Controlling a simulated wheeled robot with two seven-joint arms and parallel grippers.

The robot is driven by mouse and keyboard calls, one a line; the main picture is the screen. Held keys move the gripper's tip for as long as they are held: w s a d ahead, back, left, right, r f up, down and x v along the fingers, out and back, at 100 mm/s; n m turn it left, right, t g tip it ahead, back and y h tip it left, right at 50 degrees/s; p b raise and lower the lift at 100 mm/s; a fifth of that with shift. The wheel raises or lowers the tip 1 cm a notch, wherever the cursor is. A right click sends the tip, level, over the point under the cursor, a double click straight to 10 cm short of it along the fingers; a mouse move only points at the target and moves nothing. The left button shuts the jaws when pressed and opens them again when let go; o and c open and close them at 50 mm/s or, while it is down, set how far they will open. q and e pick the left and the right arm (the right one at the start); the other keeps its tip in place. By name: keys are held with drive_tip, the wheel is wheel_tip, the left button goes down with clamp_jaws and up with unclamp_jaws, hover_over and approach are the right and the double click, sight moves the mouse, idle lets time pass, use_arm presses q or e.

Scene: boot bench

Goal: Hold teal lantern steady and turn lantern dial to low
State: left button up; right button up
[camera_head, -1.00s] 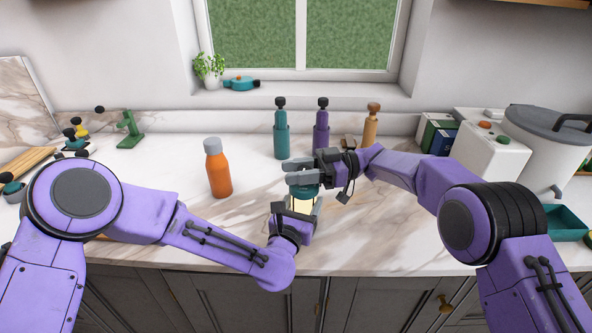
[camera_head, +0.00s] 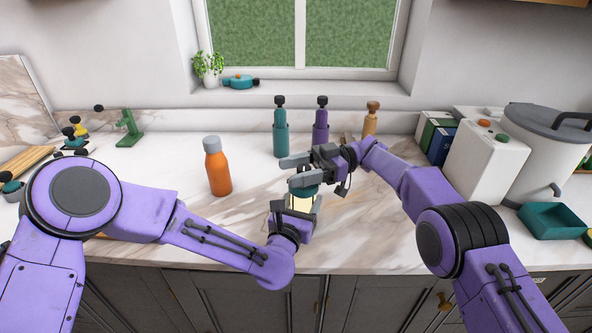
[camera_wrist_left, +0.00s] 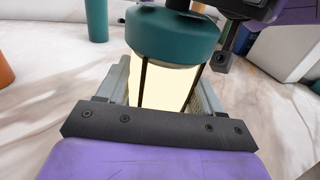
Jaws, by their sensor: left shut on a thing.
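The teal lantern (camera_head: 303,204) stands on the counter with a glowing pale body and a teal cap (camera_wrist_left: 172,35). My left gripper (camera_head: 292,213) is shut on its body from the front; the left wrist view shows one finger on each side of the glass. My right gripper (camera_head: 288,173) is just above the lantern's cap, its two fingers spread apart with nothing seen between them. The dial and its setting cannot be made out; the right gripper hides part of the lantern's top in the head view.
An orange bottle (camera_head: 218,172) stands left of the lantern. Teal (camera_head: 281,138) and purple (camera_head: 321,128) bottles and a tan one (camera_head: 370,122) stand behind. A white box (camera_head: 487,158) and teal tray (camera_head: 553,221) are at right. Counter between the orange bottle and lantern is clear.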

wheel_tip(320, 180, up, 10)
idle(0.6)
use_arm(q)
drive_tip(key=o, duration=1.4)
drive_tip(key=shift+c, duration=0.2)
